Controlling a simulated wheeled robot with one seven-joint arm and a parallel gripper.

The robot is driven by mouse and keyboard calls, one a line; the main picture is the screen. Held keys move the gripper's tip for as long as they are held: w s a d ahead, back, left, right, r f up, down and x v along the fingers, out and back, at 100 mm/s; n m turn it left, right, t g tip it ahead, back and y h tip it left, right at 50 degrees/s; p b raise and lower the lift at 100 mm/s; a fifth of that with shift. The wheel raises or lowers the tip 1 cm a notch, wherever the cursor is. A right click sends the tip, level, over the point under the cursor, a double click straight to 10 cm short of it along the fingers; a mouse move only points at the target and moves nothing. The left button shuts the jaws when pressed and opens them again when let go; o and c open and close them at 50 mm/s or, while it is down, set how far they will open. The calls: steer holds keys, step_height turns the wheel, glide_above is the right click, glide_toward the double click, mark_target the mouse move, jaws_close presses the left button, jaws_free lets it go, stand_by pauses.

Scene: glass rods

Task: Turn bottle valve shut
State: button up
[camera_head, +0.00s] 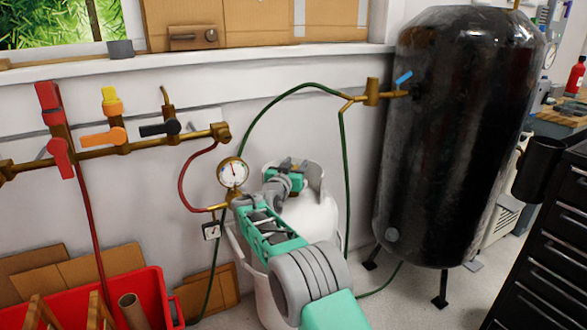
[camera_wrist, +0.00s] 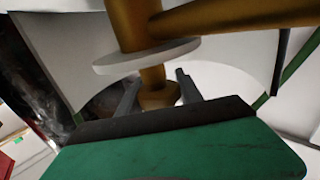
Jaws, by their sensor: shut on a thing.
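The white gas bottle (camera_head: 312,218) stands on the floor against the wall, partly hidden behind my arm. My gripper (camera_head: 290,168) is at the top of the bottle, inside its collar. The bottle valve is hidden behind my gripper in the head view. In the wrist view, the brass bottle valve (camera_wrist: 153,76) shows with a pale grey disc (camera_wrist: 145,56) around it. The two fingers of my gripper (camera_wrist: 157,84) stand on either side of the brass, shut on the valve; the exact contact is hard to see.
A pressure gauge (camera_head: 233,172) and a red hose (camera_head: 185,180) are left of my arm. A green hose (camera_head: 343,160) loops behind the bottle. A large black tank (camera_head: 450,140) stands at right. A red crate (camera_head: 150,295) is at lower left.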

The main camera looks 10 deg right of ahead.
steer(key=shift+s+d+r+m+g+h+p, duration=0.1)
steer(key=shift+m+g+h+p, duration=0.5)
steer(key=shift+m+h+p, duration=0.25)
steer(key=shift+d+g+h+p, duration=0.1)
steer(key=shift+g+h+p, duration=0.25)
steer(key=shift+h, duration=0.1)
steer(key=shift+s+d+m+g+h+p, duration=0.2)
steer(key=shift+m+g+h+p, duration=0.55)
steer(key=shift+p, duration=0.7)
steer(key=o, duration=1.4)
